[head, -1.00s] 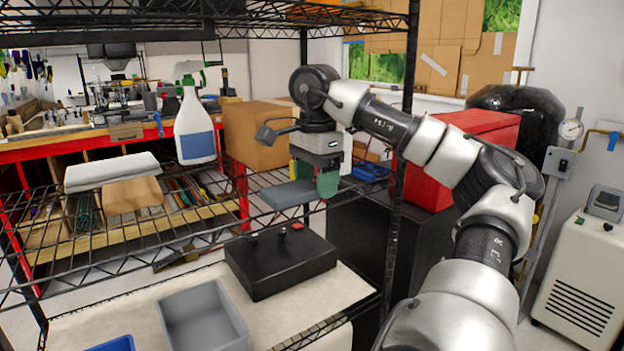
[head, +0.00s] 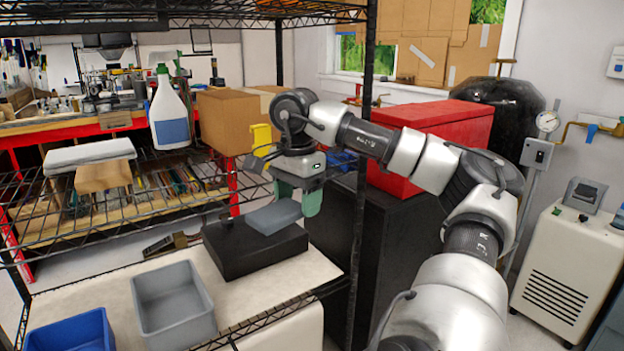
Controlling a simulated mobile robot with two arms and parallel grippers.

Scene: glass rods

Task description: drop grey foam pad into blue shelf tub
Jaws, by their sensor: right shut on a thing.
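The grey foam pad (head: 273,216) is a flat grey block held by my right gripper (head: 297,200). The gripper's green fingers are shut on it, and the pad hangs in front of and above the black box on the lower shelf. The blue shelf tub (head: 72,332) stands on the lower shelf at the bottom left of the head view. It is open at the top, and its front is cut off by the picture's lower edge. My left gripper is not in view.
A grey tub (head: 206,331) stands right of the blue tub. The black box (head: 236,256) sits behind it. A wire upper shelf holds a spray bottle (head: 169,112) and a white-topped pad stack (head: 90,153). A shelf post (head: 361,180) stands close to my right arm.

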